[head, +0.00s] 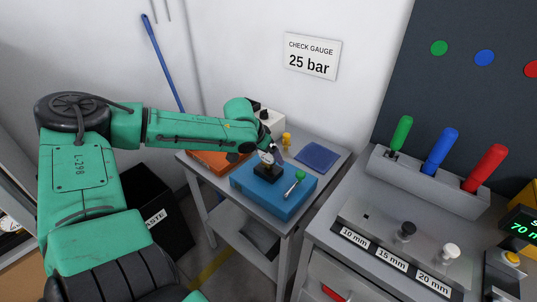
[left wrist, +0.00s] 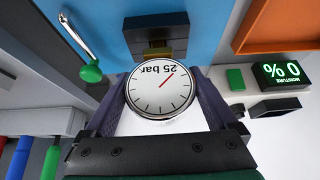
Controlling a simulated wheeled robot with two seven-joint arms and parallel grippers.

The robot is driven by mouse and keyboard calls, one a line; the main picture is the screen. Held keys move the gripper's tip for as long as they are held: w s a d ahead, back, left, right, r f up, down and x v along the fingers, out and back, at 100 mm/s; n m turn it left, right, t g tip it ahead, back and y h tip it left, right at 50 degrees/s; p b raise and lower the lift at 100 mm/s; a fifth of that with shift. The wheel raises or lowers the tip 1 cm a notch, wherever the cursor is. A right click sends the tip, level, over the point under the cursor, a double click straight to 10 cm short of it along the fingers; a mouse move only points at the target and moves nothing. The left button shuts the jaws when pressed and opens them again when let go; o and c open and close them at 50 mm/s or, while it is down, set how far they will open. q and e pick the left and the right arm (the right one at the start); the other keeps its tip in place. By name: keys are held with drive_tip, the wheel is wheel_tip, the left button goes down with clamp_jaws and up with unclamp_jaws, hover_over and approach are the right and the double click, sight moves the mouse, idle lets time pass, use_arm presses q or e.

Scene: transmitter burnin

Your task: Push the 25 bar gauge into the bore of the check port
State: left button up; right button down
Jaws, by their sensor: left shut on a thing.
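The 25 bar gauge (left wrist: 160,92) has a round white face, a red needle and a dark rim. It is held between the two fingers of my left gripper (left wrist: 160,98), its lettering upside down in the left wrist view. In the head view the gripper (head: 270,152) is at the blue box (head: 262,203). The check port (head: 267,173) is a dark block on that box, and it shows in the wrist view (left wrist: 155,30) just beyond the gauge. A brass part (left wrist: 158,53) lies between gauge and block. I cannot tell whether the stem is inside the bore.
A green-knobbed lever (head: 296,182) stands on the blue box beside the port. A blue mat (head: 317,155), a small yellow item (head: 286,140) and an orange tray (head: 206,160) share the table. A grey rack of coloured handles (head: 430,183) stands on the right bench.

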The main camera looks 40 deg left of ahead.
sight(266, 155)
use_arm(q)
drive_tip(key=shift+f+b, duration=0.75)
drive_tip(key=shift+f, duration=0.1)
drive_tip(key=o, duration=1.2)
drive_tip(key=shift+o, duration=0.2)
drive_tip(key=p+v, duration=0.7)
drive_tip(key=p, duration=0.6)
drive_tip(key=shift+s+r, duration=0.1)
drive_tip(key=shift+r, duration=0.05)
